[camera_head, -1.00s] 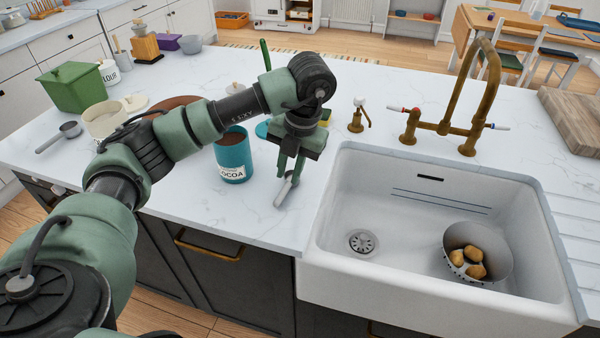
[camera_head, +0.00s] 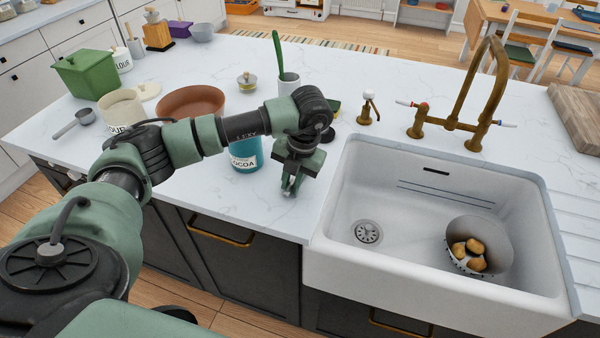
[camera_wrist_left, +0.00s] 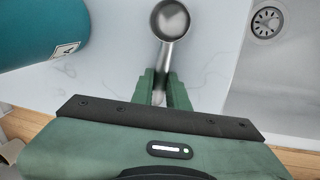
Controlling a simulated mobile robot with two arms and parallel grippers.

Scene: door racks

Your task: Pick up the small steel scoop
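The small steel scoop (camera_wrist_left: 171,20) has a round bowl at the top of the left wrist view, with its handle running down between my fingers. My left gripper (camera_wrist_left: 162,80) is closed on that handle, a finger against each side. In the head view my left gripper (camera_head: 291,188) points down over the counter's front part, between the cocoa tin and the sink; it mostly hides the scoop there. I cannot tell whether the scoop still touches the counter. My right gripper is out of view.
The teal cocoa tin (camera_head: 244,156) stands close to the left of my gripper. The white sink (camera_head: 330,245) is to the right, with a colander (camera_head: 495,240) of potatoes in it. A larger steel scoop (camera_head: 75,122) lies at the far left. A brown bowl (camera_head: 190,100) is behind my arm.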

